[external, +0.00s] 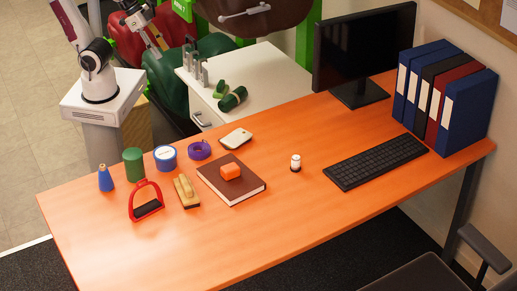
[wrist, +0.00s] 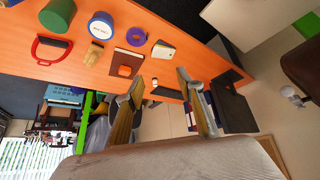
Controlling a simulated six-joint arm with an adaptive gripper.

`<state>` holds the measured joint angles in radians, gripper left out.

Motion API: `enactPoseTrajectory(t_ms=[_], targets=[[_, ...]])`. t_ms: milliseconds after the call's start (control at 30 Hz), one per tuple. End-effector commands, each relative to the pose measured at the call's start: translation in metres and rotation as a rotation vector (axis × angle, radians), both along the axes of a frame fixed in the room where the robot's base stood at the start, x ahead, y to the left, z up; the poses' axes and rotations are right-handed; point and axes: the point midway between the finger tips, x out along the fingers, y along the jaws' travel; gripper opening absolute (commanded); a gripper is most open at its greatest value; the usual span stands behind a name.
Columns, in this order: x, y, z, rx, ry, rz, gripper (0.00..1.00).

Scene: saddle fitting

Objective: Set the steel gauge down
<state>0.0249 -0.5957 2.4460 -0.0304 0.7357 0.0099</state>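A slim silver tool, which looks like the steel gauge (external: 245,12), lies across a brown saddle (external: 285,14) at the top of the external view. In the wrist view a small silver shape, perhaps the same gauge (wrist: 292,96), shows against the dark saddle (wrist: 303,66) at the right edge. My gripper (external: 158,42) is at the upper left of the external view, left of the brown saddle and apart from it. In the wrist view its two fingers (wrist: 161,77) are spread wide with nothing held between them.
A red saddle (external: 125,38) and a green saddle (external: 180,70) are near my gripper.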

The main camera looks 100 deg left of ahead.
Motion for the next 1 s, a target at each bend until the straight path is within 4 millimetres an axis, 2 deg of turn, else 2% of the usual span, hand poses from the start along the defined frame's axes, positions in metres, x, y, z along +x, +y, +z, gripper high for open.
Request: enactPoseTrajectory(t_ms=[100,333,467,1000], targets=[[-0.027,0.006,-0.002,0.010,0.023,0.010,0.37],[-0.057,0.012,-0.007,0.022,0.057,0.022,0.37],[-0.062,0.013,-0.008,0.024,0.064,0.024,0.37],[-0.062,0.013,-0.008,0.024,0.064,0.024,0.37]])
